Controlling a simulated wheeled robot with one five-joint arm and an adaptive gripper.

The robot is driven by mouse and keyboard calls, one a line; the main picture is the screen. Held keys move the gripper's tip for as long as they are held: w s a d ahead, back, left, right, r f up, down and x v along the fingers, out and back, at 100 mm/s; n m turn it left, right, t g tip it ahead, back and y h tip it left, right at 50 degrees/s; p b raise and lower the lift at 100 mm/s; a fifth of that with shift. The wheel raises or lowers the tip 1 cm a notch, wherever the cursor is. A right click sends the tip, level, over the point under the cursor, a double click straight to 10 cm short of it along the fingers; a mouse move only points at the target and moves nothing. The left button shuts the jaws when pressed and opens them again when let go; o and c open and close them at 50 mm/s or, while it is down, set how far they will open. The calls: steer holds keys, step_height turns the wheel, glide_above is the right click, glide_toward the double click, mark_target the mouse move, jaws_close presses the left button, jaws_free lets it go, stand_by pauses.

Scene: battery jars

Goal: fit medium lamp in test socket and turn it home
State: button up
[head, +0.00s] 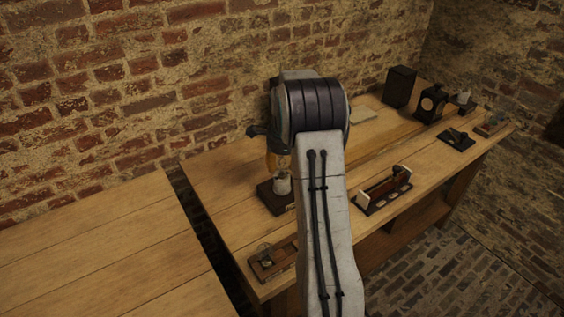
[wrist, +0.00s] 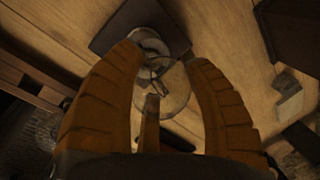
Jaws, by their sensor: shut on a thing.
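In the head view the lamp (head: 282,160) hangs upright below my wrist, partly hidden by my arm. A pale round test socket (head: 283,186) stands directly under it on a dark square base (head: 270,200). In the wrist view the socket (wrist: 147,38) is beyond the fingertips, in line with the lamp. The lamp's lower end is at the socket's mouth; I cannot tell how deep it sits.
A wooden tray (head: 262,270) with a small glass lamp (head: 264,251) lies at the bench's front left corner. A rack with round white places (head: 376,201) stands right of my arm. Dark boxes (head: 399,87) stand at the back right. A gap separates the left table (head: 100,235).

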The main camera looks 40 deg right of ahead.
steer(key=o, duration=1.3)
steer(key=shift+c, duration=0.2)
steer(key=c, duration=1.1)
steer(key=o, duration=1.1)
steer(key=v, duration=1.2)
steer(key=shift+a, duration=0.1)
